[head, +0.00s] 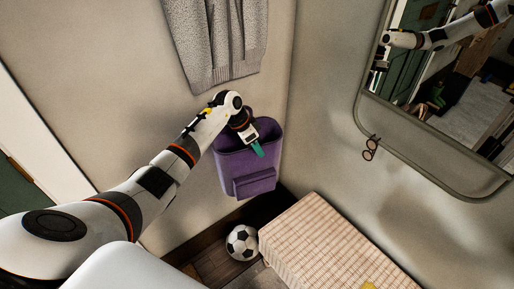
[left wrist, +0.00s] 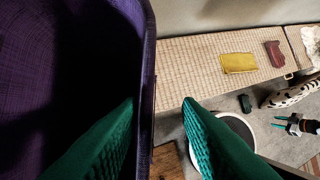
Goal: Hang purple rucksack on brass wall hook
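The purple rucksack (head: 247,170) is upright against the left wall with its top open. What holds it up is hidden. My left gripper (head: 257,148) is at its rim. In the left wrist view, the green fingers stand apart on either side of the rucksack's rim (left wrist: 148,85), one inside and one outside, with a gap visible. A small brass wall hook (head: 370,149) is on the right wall, below the mirror's left edge, with nothing on it. My right gripper (left wrist: 281,122) shows small at the right of the left wrist view, its teal fingers apart and empty.
A grey garment (head: 214,45) hangs above the rucksack. The mirror (head: 440,178) fills the upper right. Below are a checked bench (head: 320,245) and a football (head: 242,242). A yellow item (left wrist: 239,63) and a dark red item (left wrist: 274,53) lie on the bench.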

